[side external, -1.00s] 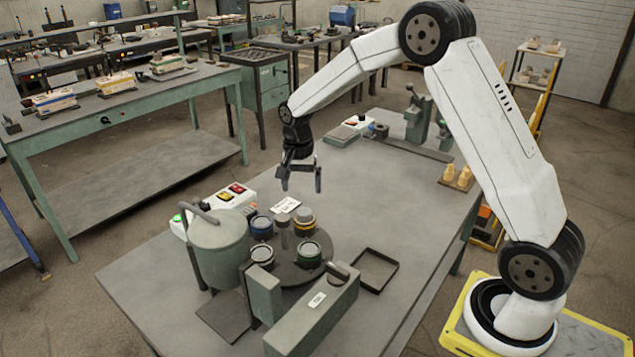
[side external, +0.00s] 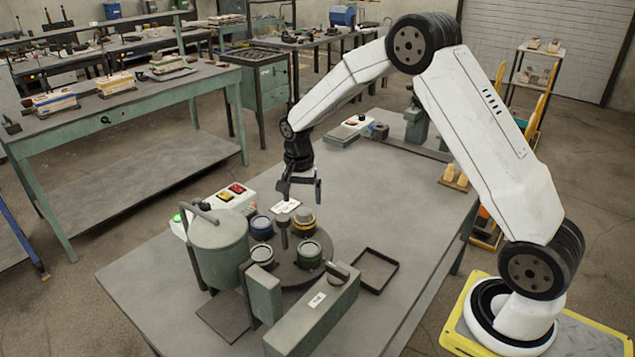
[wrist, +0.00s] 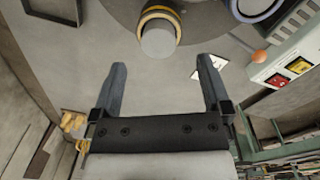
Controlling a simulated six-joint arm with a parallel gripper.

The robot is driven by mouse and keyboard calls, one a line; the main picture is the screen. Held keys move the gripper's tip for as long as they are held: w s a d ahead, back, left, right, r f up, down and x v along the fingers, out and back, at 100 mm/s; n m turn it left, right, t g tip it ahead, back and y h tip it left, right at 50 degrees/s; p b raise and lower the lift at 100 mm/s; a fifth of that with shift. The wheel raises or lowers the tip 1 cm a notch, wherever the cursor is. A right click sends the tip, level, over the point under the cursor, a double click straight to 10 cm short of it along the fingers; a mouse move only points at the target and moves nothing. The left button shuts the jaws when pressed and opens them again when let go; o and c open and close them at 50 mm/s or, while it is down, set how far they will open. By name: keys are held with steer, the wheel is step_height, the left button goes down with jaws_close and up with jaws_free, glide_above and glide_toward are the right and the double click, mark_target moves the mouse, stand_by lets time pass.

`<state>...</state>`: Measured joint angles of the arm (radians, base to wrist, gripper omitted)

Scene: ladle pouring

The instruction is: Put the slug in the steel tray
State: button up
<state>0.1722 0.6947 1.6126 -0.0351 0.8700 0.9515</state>
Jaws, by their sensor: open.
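A grey round slug (wrist: 158,41) shows in the wrist view, standing in a yellow-banded cup (wrist: 162,15) just beyond my fingertips. In the side view the yellow-banded cup (side external: 303,224) sits on the round dark turntable (side external: 289,272). My gripper (side external: 301,192) hangs above the far edge of the turntable, pointing down, jaws apart and empty. The wrist view also shows my gripper (wrist: 162,68) with clear space between its fingers. The steel tray (side external: 395,268), a shallow dark square frame, lies on the bench right of the turntable and looks empty. Its corner shows in the wrist view (wrist: 77,22).
Blue (side external: 261,228), white and green (side external: 309,255) banded cups share the turntable. A grey pot (side external: 219,250) and a button box (side external: 236,196) stand left of it. A green-grey block (side external: 312,318) is in front. A white card (side external: 286,206) lies behind. The bench's right side is mostly clear.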

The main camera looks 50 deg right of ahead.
mark_target(304, 211)
steer(key=shift+s+d+f, duration=0.1)
steer(key=shift+s+f, duration=0.05)
steer(key=shift+f, duration=2.05)
jaws_close()
steer(key=shift+r, duration=0.2)
steer(key=shift+r, duration=0.55)
steer(key=s+a+r, duration=0.2)
steer(key=s+r, duration=0.9)
steer(key=s, duration=0.3)
steer(key=shift+r, duration=0.25)
